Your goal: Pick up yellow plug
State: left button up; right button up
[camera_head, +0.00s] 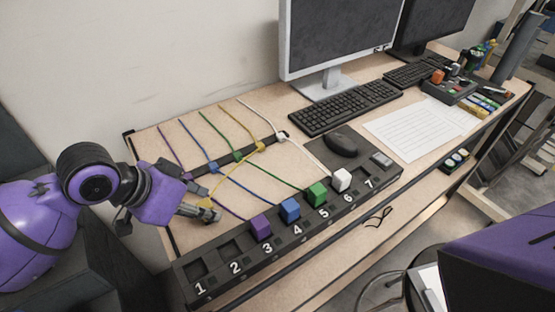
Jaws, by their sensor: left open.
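A yellow cable (235,122) runs over the desk through a yellow clip (260,147) and curves back left toward my left gripper (207,211). A small yellow piece (204,202), seemingly the yellow plug at the cable's end, shows at the gripper's fingers. It is small and partly hidden by them, so I cannot tell whether it is touching or between them. My left gripper is open, low over the desk behind the numbered black block (222,270). My right gripper is not in view.
Purple (260,228), blue (290,210), green (317,195) and white (341,180) plugs stand in slots 3 to 6. Slots 1 and 2 look empty. A mouse (340,144), keyboard (345,107) and monitor (331,85) stand to the right. A wall rises behind.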

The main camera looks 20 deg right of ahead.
pick_arm(q)
jog(key=shift+d+f, duration=0.1)
jog(key=shift+f, duration=0.1)
grip_shut()
jog(key=shift+r, duration=0.15)
